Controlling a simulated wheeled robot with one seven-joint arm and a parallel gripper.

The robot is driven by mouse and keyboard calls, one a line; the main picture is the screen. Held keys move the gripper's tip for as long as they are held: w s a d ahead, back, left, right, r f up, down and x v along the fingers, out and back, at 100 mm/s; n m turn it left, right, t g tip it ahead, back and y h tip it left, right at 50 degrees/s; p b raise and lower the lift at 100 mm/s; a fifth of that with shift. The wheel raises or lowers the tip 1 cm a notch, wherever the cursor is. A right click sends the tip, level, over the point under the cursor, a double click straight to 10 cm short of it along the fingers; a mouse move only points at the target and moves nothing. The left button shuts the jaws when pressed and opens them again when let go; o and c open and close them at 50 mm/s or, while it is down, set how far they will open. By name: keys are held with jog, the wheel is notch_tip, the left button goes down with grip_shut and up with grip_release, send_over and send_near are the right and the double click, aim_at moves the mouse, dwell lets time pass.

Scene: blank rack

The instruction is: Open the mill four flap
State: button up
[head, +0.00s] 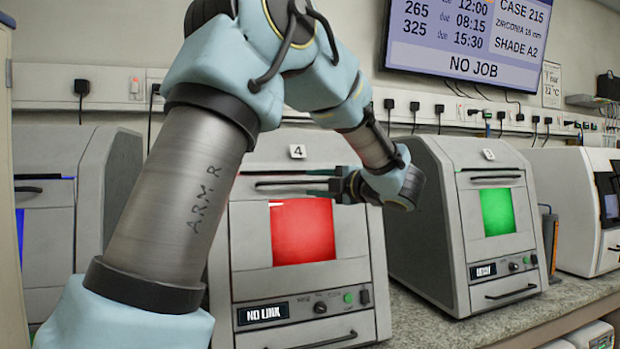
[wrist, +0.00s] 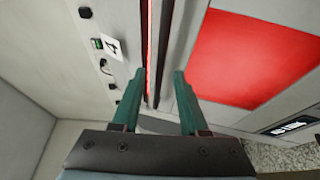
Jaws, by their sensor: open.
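Mill four (head: 215,235) is a grey machine with a "4" tag on top and a "NO LINK" display. Its flap (head: 350,240) has a red window (head: 302,231) and looks closed. A dark bar handle (head: 275,184) runs across the flap's top edge. My gripper (head: 308,186) is at the right part of this handle, with its teal fingers open.
A similar mill (head: 440,230) with a green window stands to the right, and another grey machine (head: 65,200) to the left. A white machine (head: 575,190) is at the far right. Bare counter (head: 430,325) shows in front. A wall screen (head: 465,40) reads "NO JOB".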

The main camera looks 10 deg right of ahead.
jog(key=shift+x, duration=1.05)
grip_shut()
jog(key=shift+f, duration=0.1)
dwell(0.6)
